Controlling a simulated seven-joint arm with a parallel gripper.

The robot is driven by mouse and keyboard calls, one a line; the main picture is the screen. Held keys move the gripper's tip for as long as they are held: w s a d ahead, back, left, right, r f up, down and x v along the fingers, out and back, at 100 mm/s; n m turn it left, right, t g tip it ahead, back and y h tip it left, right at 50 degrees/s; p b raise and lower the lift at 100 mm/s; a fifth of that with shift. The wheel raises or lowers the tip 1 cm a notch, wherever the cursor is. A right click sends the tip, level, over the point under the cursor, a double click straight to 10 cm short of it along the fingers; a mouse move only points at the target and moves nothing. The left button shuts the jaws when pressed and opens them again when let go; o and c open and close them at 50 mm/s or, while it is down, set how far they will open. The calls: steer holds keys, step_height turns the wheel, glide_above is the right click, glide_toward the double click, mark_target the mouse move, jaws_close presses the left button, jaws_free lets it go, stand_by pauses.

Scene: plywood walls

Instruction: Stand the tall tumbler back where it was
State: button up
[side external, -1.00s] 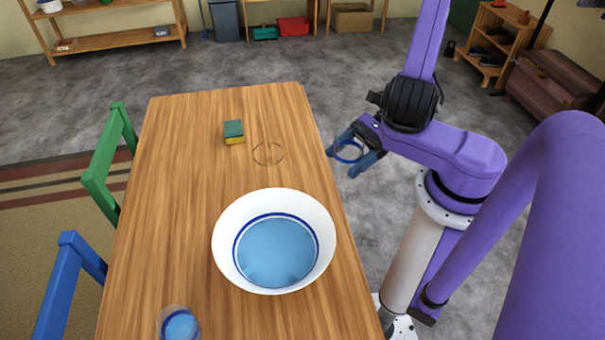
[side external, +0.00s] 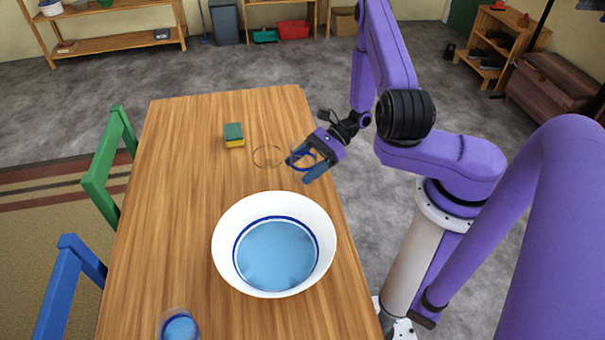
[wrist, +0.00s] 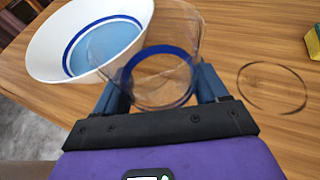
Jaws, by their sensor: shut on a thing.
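My gripper (side external: 305,166) is shut on a clear tumbler (side external: 303,156) with a blue band, above the table's right edge. In the wrist view the tumbler (wrist: 160,62) is between my fingers, its blue ring facing the camera; it looks empty. A thin dark ring mark (side external: 268,156) lies on the table just left of my gripper. The ring mark is bare and also shows in the wrist view (wrist: 272,108), right of the tumbler. How high the tumbler is above the table is hard to tell.
A white bowl of blue water (side external: 226,246) stands in front of my gripper on the wooden table (side external: 180,200). A green and yellow sponge (side external: 234,135) lies behind left of the ring. Another blue-banded glass (side external: 179,326) stands at the front edge. The table's left side is clear.

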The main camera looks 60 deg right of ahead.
mark_target(295, 181)
steer(key=shift+w+f, duration=0.1)
steer(key=shift+f, duration=1.6)
steer(key=o, duration=1.1)
steer(key=shift+f, duration=0.1)
steer(key=shift+o, duration=0.2)
